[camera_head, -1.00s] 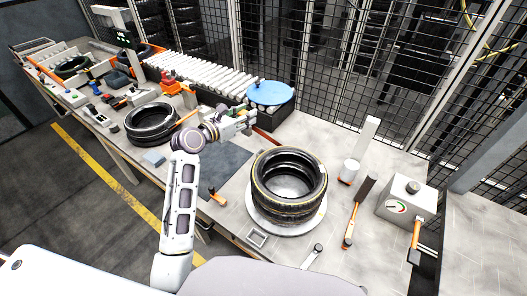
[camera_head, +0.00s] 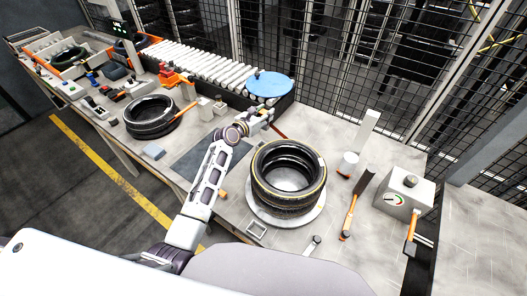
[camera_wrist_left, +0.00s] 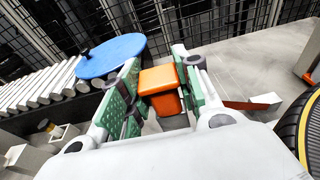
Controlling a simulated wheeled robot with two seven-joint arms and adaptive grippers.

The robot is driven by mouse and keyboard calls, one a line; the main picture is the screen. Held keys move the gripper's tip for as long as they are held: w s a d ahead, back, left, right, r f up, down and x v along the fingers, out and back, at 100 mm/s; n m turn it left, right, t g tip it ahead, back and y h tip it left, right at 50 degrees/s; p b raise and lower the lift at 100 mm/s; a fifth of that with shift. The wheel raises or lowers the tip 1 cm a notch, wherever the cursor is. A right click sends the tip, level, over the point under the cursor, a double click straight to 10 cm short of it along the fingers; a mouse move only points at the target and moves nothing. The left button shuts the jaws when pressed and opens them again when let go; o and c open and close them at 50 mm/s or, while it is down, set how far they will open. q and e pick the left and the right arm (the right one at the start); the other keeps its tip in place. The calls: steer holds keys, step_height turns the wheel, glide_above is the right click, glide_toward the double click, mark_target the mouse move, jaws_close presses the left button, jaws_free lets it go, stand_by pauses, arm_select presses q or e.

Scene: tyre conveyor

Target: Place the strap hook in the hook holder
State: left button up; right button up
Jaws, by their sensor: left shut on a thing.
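My left gripper (camera_head: 268,115) is above the table, just in front of the blue disc at the conveyor's end. In the left wrist view its green-padded fingers (camera_wrist_left: 158,92) are closed on an orange block-shaped piece (camera_wrist_left: 160,80), which I take to be the strap hook. The piece is hardly visible in the head view, and its lower part is hidden in the wrist view. I cannot tell for certain which thing is the hook holder. A dark red strip (camera_wrist_left: 245,105) with a pale end lies on the table right of the fingers. My right gripper is not in view.
Stacked tyres (camera_head: 262,190) stand on a round plate near my forearm. The blue disc (camera_head: 270,84) and roller conveyor (camera_head: 200,62) lie behind the gripper. A white post (camera_head: 369,125), a brush (camera_head: 358,205) and a gauge box (camera_head: 404,196) stand to the right.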

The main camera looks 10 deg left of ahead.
arm_select(q)
step_height(320, 180, down, 3)
steer(key=shift+a+f, duration=0.15)
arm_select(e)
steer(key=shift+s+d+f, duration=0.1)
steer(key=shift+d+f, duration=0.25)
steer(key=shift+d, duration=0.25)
arm_select(q)
steer(key=shift+f+b, duration=0.15)
steer(key=shift+b, duration=0.15)
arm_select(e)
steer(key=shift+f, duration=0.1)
